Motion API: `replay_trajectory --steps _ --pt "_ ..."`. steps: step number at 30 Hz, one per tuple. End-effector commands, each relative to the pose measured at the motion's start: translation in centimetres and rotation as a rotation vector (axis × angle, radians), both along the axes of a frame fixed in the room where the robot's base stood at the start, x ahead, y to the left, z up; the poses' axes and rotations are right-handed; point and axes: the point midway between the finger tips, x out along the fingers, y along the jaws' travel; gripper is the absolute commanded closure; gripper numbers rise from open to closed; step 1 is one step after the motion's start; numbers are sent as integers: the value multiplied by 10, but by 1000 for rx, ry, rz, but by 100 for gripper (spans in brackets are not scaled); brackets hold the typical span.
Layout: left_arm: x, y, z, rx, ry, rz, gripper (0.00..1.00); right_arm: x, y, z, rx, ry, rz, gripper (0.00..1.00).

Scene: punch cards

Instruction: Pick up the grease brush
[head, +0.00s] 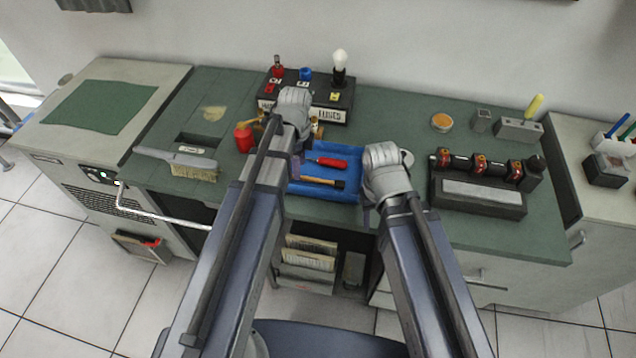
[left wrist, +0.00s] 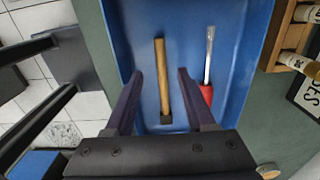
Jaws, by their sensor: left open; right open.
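The likely grease brush, a slim wooden handle with a dark end, lies in the blue tray (head: 345,194) in the head view (head: 322,181). In the left wrist view the brush (left wrist: 162,80) lies lengthwise between the two fingers of my left gripper (left wrist: 160,73), on the tray floor (left wrist: 212,22). My left gripper (head: 298,158) is open over the tray's left part, partly hidden by its own arm. The fingers are apart from the handle on both sides. My right gripper (head: 367,213) is at the tray's right edge; its fingers are mostly hidden.
A red-handled screwdriver (head: 328,162) lies beside the brush in the tray. A larger bench brush (head: 192,170) with pale bristles lies at left. A red oil can (head: 244,137) stands left of the tray. A dark rack (head: 478,196) stands right.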

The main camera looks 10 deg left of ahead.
Motion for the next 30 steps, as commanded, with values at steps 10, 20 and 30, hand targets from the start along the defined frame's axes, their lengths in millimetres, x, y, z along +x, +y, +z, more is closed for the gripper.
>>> replay_trajectory --steps 10,20,30 --pt "2 1 -41 0 0 0 45 0 0 -41 0 0 0 50" --pt "2 1 -39 0 0 0 54 0 0 -39 0 0 0 50" --pt "2 1 -39 0 0 0 92 0 0 -39 0 0 0 50"
